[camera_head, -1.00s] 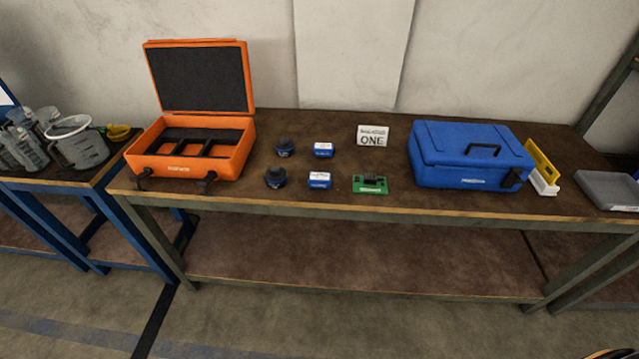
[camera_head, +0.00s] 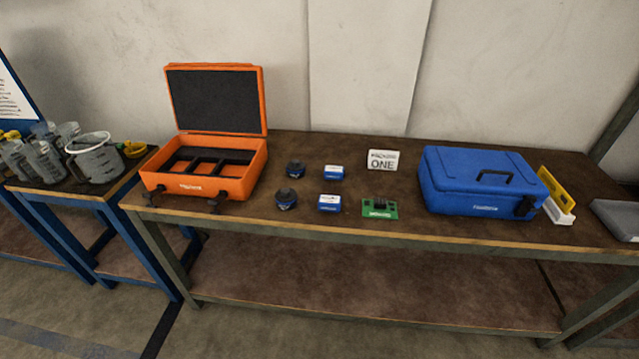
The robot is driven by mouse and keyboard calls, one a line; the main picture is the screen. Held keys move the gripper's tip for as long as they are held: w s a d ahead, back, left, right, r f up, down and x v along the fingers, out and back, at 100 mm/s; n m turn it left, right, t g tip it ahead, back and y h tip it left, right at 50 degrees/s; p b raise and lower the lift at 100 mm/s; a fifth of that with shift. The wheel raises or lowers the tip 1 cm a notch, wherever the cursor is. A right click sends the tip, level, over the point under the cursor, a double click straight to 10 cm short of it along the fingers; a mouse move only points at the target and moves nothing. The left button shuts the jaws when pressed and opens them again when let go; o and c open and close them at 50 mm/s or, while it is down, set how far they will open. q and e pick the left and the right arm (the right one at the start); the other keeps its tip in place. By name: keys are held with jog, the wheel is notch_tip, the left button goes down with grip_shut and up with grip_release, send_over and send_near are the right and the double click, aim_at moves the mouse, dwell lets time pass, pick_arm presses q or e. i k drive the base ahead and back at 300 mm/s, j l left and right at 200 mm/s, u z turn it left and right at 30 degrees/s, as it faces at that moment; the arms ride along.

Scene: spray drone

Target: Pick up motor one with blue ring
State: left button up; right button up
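Two dark round motors, each with some blue on it, stand on the brown workbench (camera_head: 330,225). One motor (camera_head: 296,169) is at the back and the other motor (camera_head: 286,199) is nearer the front edge. Both are right of the open orange case (camera_head: 205,185). I cannot tell which one is motor one, and the ring detail is too small to read. A white sign reading "ONE" (camera_head: 383,160) stands further right at the back. Neither of my grippers is in view.
Two blue-and-white boxes (camera_head: 334,172) (camera_head: 329,203) and a green circuit board (camera_head: 379,208) sit right of the motors. A closed blue toolbox (camera_head: 480,182) and a yellow-and-white item (camera_head: 557,195) stand further right. A side table with clear jugs (camera_head: 93,158) is at the left.

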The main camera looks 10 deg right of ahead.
aim_at(286, 198)
jog(key=i+j+z, duration=0.25)
jog(key=i+j, duration=0.15)
jog(key=j, duration=0.25)
jog(key=i+j+z, duration=0.1)
jog(key=j, duration=0.25)
jog(key=i+j+z, duration=0.1)
jog(key=j, duration=0.3)
jog(key=i+j+z, duration=0.1)
jog(key=i+j, duration=0.15)
jog(key=j, duration=0.1)
